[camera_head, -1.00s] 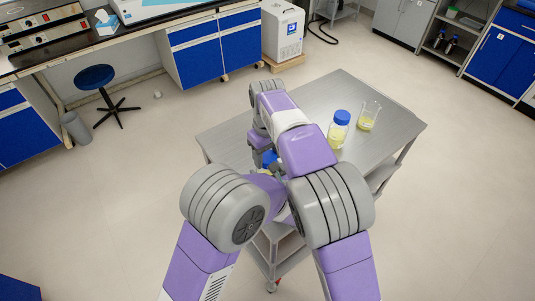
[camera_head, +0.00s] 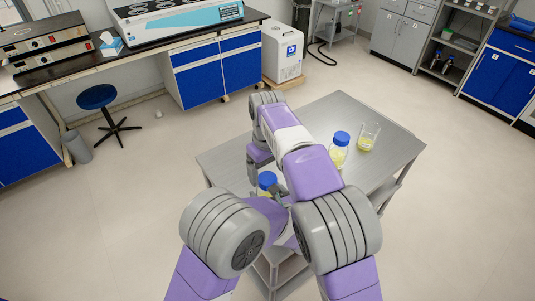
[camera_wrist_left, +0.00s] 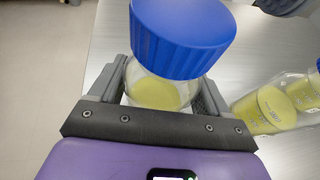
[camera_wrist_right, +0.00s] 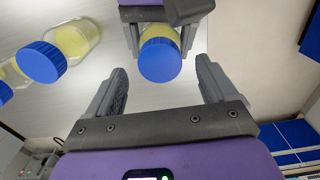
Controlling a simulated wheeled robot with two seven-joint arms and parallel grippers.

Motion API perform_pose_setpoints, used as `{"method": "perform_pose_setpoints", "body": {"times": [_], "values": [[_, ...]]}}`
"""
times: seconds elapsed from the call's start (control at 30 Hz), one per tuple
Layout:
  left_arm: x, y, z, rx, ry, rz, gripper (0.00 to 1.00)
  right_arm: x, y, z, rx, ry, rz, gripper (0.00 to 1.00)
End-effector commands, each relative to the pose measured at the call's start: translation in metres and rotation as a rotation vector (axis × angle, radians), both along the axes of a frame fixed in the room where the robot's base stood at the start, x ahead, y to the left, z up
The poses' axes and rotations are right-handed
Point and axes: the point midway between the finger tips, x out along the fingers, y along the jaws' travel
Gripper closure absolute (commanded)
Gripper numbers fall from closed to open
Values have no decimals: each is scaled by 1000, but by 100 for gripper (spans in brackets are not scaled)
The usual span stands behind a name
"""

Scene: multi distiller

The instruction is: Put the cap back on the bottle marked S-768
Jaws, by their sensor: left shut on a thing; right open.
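My left gripper (camera_head: 281,190) is shut around a glass bottle (camera_wrist_left: 155,92) of yellow liquid, whose blue cap (camera_wrist_left: 183,35) sits on top. In the head view this cap (camera_head: 267,180) shows beside my right gripper (camera_head: 252,168). In the right wrist view the held bottle's cap (camera_wrist_right: 160,60) faces me just beyond the spread, empty fingers of my right gripper (camera_wrist_right: 160,88). No marking is readable, so I cannot tell whether this is S-768, nor how tightly the cap sits.
Another blue-capped bottle (camera_head: 339,152) of yellow liquid stands on the grey metal table (camera_head: 385,165). My right arm hides part of the table.

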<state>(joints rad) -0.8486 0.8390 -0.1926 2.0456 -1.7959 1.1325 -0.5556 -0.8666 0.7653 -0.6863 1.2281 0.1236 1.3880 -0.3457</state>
Motion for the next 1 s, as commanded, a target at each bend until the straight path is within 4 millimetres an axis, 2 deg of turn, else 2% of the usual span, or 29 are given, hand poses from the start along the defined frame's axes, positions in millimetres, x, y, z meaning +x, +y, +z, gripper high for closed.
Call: {"method": "perform_pose_setpoints", "body": {"times": [0.13,0.3,0.4,0.6,0.93,0.97,1.0], "values": [[0,0,0,0,-1,0,100,1,0,37,2,-5,-1,15],[0,0,0,0,-1,0,100,1,0,66,2,-2,-1,15],[0,0,0,0,-1,0,100,1,0,77,1,-2,-2,15],[0,0,0,0,-1,0,100,0,0,89,0,1,-1,15],[0,0,0,0,-1,0,100,0,0,91,-1,1,-1,15],[0,0,0,0,-1,0,18,0,0,91,-1,1,-1,15],[0,0,0,0,-1,0,12,0,0,91,-1,1,-1,15]]}}
